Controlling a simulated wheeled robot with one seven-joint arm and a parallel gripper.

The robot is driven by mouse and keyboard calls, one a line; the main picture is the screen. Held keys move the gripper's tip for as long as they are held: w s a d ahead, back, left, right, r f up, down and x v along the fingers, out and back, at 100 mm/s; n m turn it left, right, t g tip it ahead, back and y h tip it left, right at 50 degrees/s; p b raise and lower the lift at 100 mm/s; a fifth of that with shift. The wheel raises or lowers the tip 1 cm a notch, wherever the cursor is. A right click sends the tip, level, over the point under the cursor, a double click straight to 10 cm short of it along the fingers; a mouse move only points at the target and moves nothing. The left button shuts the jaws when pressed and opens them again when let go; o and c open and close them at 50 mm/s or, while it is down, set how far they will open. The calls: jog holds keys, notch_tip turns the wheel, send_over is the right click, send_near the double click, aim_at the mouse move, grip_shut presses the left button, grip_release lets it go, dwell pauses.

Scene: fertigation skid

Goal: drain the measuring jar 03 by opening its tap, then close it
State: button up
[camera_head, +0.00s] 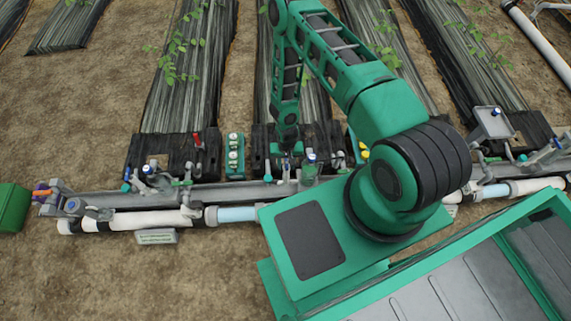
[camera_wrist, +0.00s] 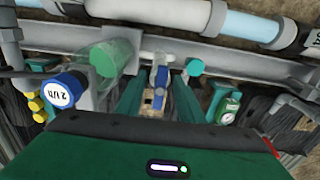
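In the wrist view a clear cylinder with green inside (camera_wrist: 112,58), probably a measuring jar, lies left of my fingers; I cannot read a number 03 on it. A blue tap lever (camera_wrist: 160,76) on a pale pipe shows beyond and between my fingertips. My gripper (camera_wrist: 158,98) is open, with a green finger on each side of the lever's line; contact cannot be told. In the head view my gripper (camera_head: 289,145) points down at the pipe row, and my arm hides part of the fittings there.
A round gauge (camera_wrist: 229,107) is at right. A grey rail (camera_head: 240,192) and white pipe (camera_head: 150,220) run alongside. A green box (camera_head: 12,207) stands far left.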

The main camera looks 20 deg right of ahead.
jog(key=c, duration=0.7)
jog(key=o, duration=0.8)
jog(key=shift+c, duration=0.2)
jog(key=shift+f, duration=0.25)
jog(key=c, duration=0.8)
jog(key=o, duration=0.8)
jog(key=shift+f, duration=0.25)
jog(key=shift+r, duration=0.15)
